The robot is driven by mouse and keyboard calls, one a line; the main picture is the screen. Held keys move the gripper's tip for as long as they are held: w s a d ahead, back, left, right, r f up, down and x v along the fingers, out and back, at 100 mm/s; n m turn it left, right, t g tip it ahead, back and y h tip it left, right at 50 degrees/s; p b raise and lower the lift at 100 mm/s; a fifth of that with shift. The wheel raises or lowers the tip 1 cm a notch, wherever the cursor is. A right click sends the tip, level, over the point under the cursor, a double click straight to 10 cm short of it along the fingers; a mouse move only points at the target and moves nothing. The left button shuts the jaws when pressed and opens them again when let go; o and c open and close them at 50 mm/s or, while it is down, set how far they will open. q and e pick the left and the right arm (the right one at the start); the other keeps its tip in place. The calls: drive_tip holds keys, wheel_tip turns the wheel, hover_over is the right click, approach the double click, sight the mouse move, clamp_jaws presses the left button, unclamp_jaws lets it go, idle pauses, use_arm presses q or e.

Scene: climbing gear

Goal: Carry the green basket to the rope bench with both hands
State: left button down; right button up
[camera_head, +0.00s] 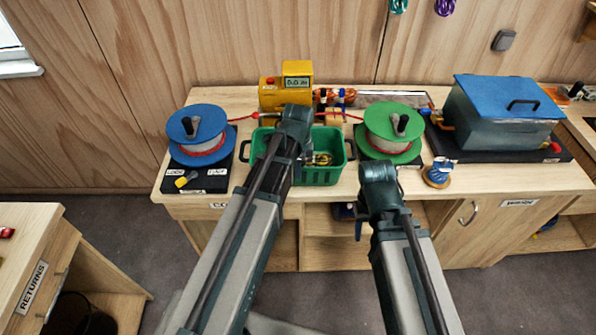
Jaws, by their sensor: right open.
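The green basket (325,175) stands on the wooden bench (430,180) between two rope spools. Brass-coloured metal pieces lie in it, and dark handles show at its left and right ends. My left gripper (298,168) is over the basket's middle. My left wrist covers part of the basket, and the fingers are too hidden to tell their state. My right gripper (360,222) is open, low in front of the bench edge, right of the basket and apart from it. I cannot tell which bench is the rope bench.
A blue spool (197,133) stands left and a green spool (391,131) right of the basket. A yellow counter (287,85) is behind it. A blue-lidded tub (505,112) fills the bench's right part. A returns counter (30,250) stands at left, with open floor between.

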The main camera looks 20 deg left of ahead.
use_arm(q)
drive_tip(key=shift+f, duration=0.1)
drive_tip(key=c, duration=1)
unclamp_jaws()
drive_tip(key=shift+c, duration=0.2)
wheel_tip(320, 180, up, 12)
drive_tip(key=s+p, duration=0.1)
drive_tip(key=p, duration=1.1)
drive_tip(key=s+d+n+g+y, duration=0.1)
drive_tip(key=s+d+n, duration=1)
drive_tip(key=s, duration=0.3)
drive_tip(key=shift+s, duration=0.4)
wheel_tip(320, 180, down, 8)
drive_tip(key=b, duration=0.8)
drive_tip(key=shift+r, duration=0.2)
